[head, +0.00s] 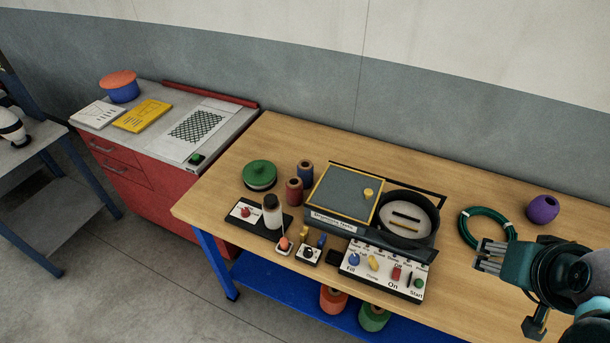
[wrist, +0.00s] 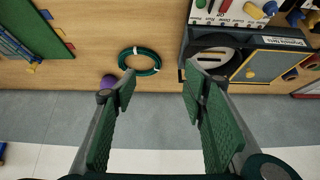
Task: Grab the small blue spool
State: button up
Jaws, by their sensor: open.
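The small blue spool (head: 305,172) stands upright on the wooden bench, behind a dark red spool (head: 294,190) and left of the grey machine. Its top is brown. My gripper (head: 489,257) is over the right part of the bench, far to the right of the blue spool. In the wrist view my gripper (wrist: 159,84) has its two green-padded fingers wide apart with nothing between them.
The machine with a yellow-edged lid (head: 344,193) and round black bowl (head: 409,216) stands between my gripper and the spools. A green coil (head: 463,225) and purple ball (head: 542,209) lie near my gripper. A green reel (head: 259,174) and white bottle (head: 272,211) flank the spools.

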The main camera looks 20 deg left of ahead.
aim_at(305, 162)
jog(key=w+a+r+m+g+y+p, duration=0.15)
jog(key=w+a+m, duration=0.25)
jog(key=w+a, duration=0.7)
jog(key=w+a+r+m+g+p, duration=0.2)
jog(key=w+a+m, duration=0.2)
jog(key=w+a, duration=0.7)
jog(key=w+a+f+m+g+p, duration=0.1)
jog(key=w+a+f+m, duration=0.1)
jog(key=a+f, duration=0.4)
jog(key=w+a+f+m+g+h+p, duration=0.1)
jog(key=a+f+m, duration=0.2)
jog(key=a+f, duration=0.4)
jog(key=w+a+f+m+g+p, duration=0.1)
jog(key=a+f, duration=0.5)
jog(key=a, duration=1.5)
jog(key=shift+w+f+m+g, duration=0.15)
jog(key=shift+w+m+g, duration=0.2)
jog(key=shift+w+m, duration=0.6)
jog(key=shift+s+a+f+h, duration=0.1)
jog(key=shift+f+h, duration=0.05)
jog(key=shift+h, duration=0.1)
jog(key=shift+f, duration=1.15)
